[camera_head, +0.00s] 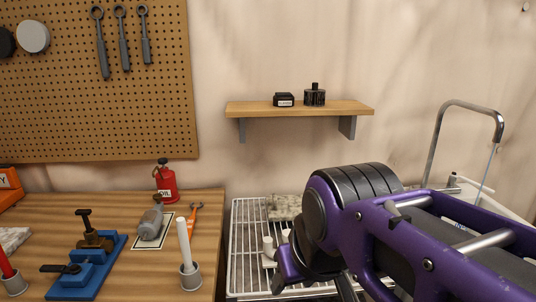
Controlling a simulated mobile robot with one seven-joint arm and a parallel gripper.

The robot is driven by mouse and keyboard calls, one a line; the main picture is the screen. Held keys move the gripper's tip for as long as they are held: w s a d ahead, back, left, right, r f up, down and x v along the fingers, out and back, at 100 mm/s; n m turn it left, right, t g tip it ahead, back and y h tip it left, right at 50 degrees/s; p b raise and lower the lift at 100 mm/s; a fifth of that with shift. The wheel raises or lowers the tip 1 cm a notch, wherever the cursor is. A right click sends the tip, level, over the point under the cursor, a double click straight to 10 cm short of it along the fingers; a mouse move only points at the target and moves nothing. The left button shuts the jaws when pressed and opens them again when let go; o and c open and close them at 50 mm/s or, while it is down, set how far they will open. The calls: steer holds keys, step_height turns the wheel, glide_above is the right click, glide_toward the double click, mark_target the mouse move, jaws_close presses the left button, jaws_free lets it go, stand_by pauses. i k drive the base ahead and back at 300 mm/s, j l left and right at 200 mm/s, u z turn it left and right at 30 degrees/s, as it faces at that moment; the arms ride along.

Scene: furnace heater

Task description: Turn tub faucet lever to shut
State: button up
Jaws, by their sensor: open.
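The tub faucet's tall chrome spout (437,140) arches up at the right, and a thin pale stream runs down from its end. A small fitting with a white tip (453,181) stands by the spout's base; I cannot tell whether it is the lever. Only part of the white tub (508,212) shows behind my purple arm. My gripper (315,280) is at the lower centre, left of the faucet and well apart from it. It is open, and its fingertips are partly hidden by the wrist and the lower frame edge.
A white wire rack (246,240) with small pale pieces lies below my gripper. A wooden bench (125,215) at left holds a blue vise (90,262), a red oil can (165,182) and a white candle-like stick (185,243).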

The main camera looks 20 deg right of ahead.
mark_target(453, 174)
steer(key=k+l+z, duration=0.2)
steer(key=k+l, duration=0.2)
steer(key=l, duration=0.25)
steer(key=k+l+z, duration=0.1)
steer(key=l, duration=0.3)
steer(key=l+z, duration=0.1)
steer(key=l, duration=0.35)
steer(key=l+z, duration=0.15)
steer(key=l, duration=0.25)
steer(key=i+l+z, duration=0.15)
steer(key=l, duration=0.25)
steer(key=i+l+z, duration=0.15)
steer(key=i+l, duration=0.25)
steer(key=l+u, duration=0.15)
steer(key=l, duration=0.9)
steer(key=j+z, duration=0.15)
steer(key=j, duration=0.9)
